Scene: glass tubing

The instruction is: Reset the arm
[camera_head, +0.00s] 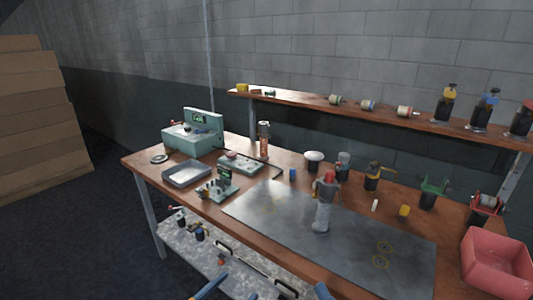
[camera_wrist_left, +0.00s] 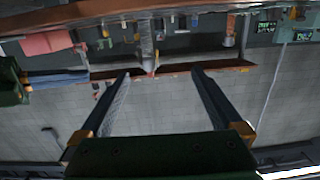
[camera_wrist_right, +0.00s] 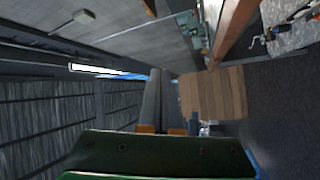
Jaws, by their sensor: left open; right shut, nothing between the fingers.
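My left gripper (camera_wrist_left: 161,72) is open in the left wrist view, its two dark fingers apart with nothing between them. The workbench shows upside down beyond it. My right gripper (camera_wrist_right: 154,73) is shut and empty in the right wrist view, its fingers together in free air. A green gripper body with dark blue fingers also shows at the left edge of the left wrist view. In the head view, two blue parts show at the bottom edge; I cannot tell which fingers they are. Both grippers appear clear of the bench objects.
The wooden workbench (camera_head: 142,165) carries a grey mat (camera_head: 280,225), a metal tray (camera_head: 186,174), a teal machine (camera_head: 190,135), a red bin (camera_head: 497,262) and several small items. A shelf (camera_head: 300,104) with bottles and spools runs behind. Stacked boards (camera_head: 40,110) stand at left.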

